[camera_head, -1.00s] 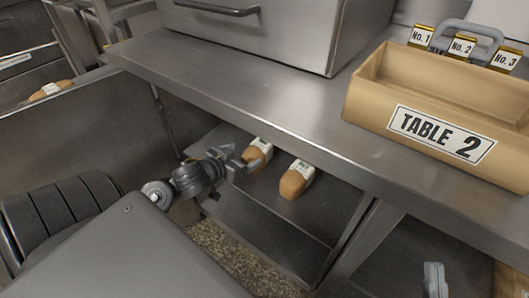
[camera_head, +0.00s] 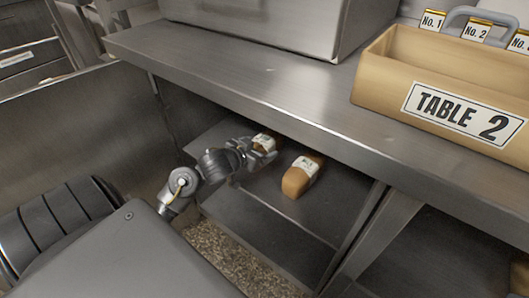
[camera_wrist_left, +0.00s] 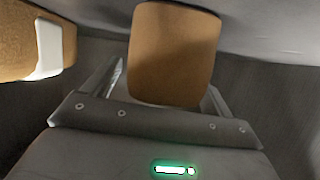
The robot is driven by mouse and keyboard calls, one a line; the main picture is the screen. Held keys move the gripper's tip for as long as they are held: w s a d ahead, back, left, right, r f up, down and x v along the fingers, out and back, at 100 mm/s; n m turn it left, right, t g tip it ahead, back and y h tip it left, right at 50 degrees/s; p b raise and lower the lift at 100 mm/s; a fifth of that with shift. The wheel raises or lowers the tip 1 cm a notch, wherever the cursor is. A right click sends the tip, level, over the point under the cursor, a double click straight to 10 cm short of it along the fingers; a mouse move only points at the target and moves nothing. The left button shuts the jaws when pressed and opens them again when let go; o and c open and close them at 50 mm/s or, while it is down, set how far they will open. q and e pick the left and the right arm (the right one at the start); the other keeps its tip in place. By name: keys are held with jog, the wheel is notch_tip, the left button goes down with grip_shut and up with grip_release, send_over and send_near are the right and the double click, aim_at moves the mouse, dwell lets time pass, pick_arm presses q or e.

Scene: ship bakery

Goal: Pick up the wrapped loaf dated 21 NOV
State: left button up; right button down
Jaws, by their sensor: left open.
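Two wrapped loaves with white labels lie on the shelf under the counter. The left loaf (camera_head: 264,141) is partly hidden by my left gripper (camera_head: 262,156), which is open around or just in front of it. The right loaf (camera_head: 300,178) lies apart, clear of the gripper. The label dates are too small to read. In the left wrist view, a brown loaf (camera_wrist_left: 175,50) is between or just beyond the open fingers, its label out of sight. Another loaf (camera_wrist_left: 22,45) with a white band is at the left edge. My right gripper is not in view.
The steel counter (camera_head: 230,75) overhangs the lower shelf (camera_head: 262,208). A shelf leg (camera_head: 375,230) stands to the right. On the counter is a tan crate (camera_head: 400,70) marked TABLE 2, with numbered tags behind it. A steel cabinet (camera_head: 260,22) stands at the back.

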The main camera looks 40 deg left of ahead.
pick_arm(q)
jog(key=c, duration=1.2)
jog(key=shift+r, duration=0.15)
